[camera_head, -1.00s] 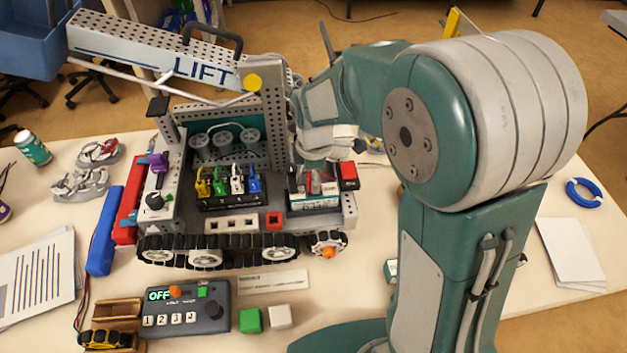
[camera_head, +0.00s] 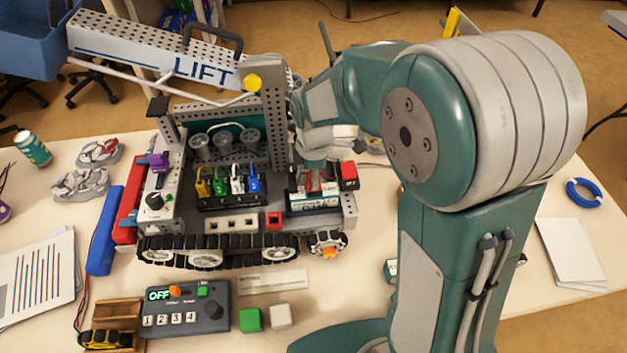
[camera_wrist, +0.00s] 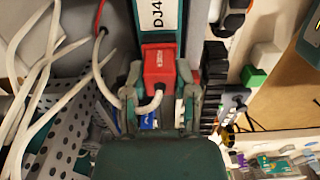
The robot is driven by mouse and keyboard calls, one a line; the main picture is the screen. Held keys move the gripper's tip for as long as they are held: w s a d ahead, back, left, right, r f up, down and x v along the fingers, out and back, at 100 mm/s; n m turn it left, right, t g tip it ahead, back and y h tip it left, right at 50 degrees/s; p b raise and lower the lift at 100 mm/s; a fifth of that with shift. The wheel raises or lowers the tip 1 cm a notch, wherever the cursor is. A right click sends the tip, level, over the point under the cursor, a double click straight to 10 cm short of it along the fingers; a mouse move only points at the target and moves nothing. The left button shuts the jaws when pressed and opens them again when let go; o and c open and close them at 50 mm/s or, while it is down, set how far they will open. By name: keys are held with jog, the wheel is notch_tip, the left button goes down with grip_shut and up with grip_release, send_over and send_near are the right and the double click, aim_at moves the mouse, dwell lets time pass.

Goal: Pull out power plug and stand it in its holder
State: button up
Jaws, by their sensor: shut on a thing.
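A red plug (camera_wrist: 157,64) with small white print sits between the two fingers of my gripper (camera_wrist: 160,76) in the wrist view. The fingers are shut on it from both sides. A white cable bends away from its near end to the left. A blue part (camera_wrist: 149,121) shows below it, between the fingers. Above it is a white label reading "DJ4" (camera_wrist: 157,16). In the head view my gripper (camera_head: 318,180) is at the right side of the tracked robot model, low over a black block with a pale label (camera_head: 315,204). Whether the plug is seated cannot be told. I cannot identify its holder for certain.
Yellow, green, white and blue plugs stand in a black block (camera_head: 232,204). A pale strip with square openings (camera_head: 232,224) and a red square socket (camera_head: 274,221) lie in front. The perforated LIFT arm (camera_head: 190,65) rises behind. A control box reading OFF (camera_head: 188,308) stands in front.

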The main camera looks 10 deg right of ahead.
grip_shut()
jog(key=shift+r, duration=2.35)
jog(key=shift+r, duration=0.9)
